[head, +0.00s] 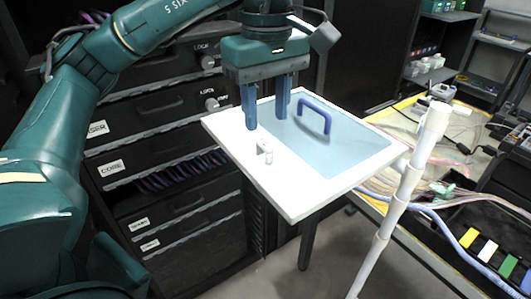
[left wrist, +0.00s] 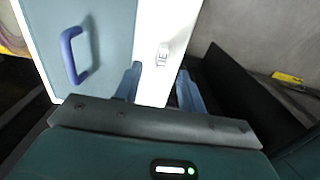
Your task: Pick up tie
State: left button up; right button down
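The tie is a small white piece (head: 265,152) on the white left margin of the tilted board. In the left wrist view the tie (left wrist: 164,48) shows beyond the fingertips, with small dark lettering beside it. My left gripper (head: 267,122) is above the board, its two blue fingers apart and pointing down, with nothing between them. The fingers also show apart in the left wrist view (left wrist: 159,80), with the tie a little ahead of the gap. My right gripper is in neither view.
The white board (head: 295,208) has a light blue panel (head: 345,150) with a blue handle (head: 314,114). A white pole (head: 410,180) stands at its right. Black labelled drawers (head: 150,150) are behind at left. A cable-covered table (head: 395,240) is at right.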

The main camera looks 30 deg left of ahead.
aim_at(267, 144)
pick_arm(q)
jog(key=f, duration=0.6)
jog(key=shift+s+d+f, duration=0.2)
jog(key=shift+s+d, duration=0.05)
grip_shut()
